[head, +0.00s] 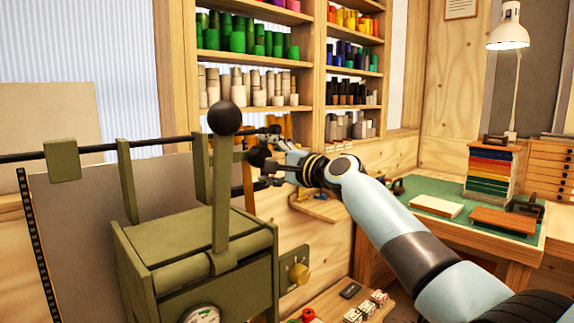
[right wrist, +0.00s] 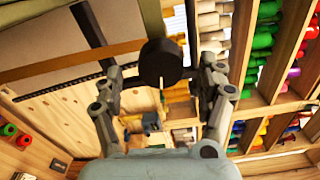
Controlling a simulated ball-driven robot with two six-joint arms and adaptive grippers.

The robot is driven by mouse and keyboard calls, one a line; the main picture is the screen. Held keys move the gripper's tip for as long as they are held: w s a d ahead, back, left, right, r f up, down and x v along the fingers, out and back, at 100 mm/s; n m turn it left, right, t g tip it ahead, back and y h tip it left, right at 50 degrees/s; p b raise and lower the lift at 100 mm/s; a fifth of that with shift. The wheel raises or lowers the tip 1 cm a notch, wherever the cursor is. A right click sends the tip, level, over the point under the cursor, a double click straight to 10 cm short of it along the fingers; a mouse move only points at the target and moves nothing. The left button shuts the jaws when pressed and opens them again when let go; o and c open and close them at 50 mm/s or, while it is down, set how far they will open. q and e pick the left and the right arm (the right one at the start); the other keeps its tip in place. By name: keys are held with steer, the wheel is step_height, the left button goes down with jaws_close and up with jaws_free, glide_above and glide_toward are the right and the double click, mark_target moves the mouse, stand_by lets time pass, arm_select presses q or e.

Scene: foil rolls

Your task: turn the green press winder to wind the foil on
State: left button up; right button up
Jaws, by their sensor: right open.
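The green press (head: 150,262) stands at the left with its lever upright and a black ball (head: 224,118) on top. A dark rod runs across it through green brackets. A small black round knob (head: 259,156), which looks like the winder's, is at the press's right side. My right gripper (head: 268,158) reaches in from the right at this knob. In the right wrist view the black knob (right wrist: 160,62) is between the two spread fingers, with gaps on both sides. My right gripper is open. My left gripper is not in view.
Shelves (head: 262,57) with coloured foil rolls stand behind the press. A brass-coloured knob (head: 299,273) sits on the press's lower right. A green mat (head: 412,188) with blocks and a stack of coloured trays (head: 492,170) lies on the bench at the right, under a white lamp (head: 508,32).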

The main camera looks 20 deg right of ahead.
steer(key=v, duration=0.9)
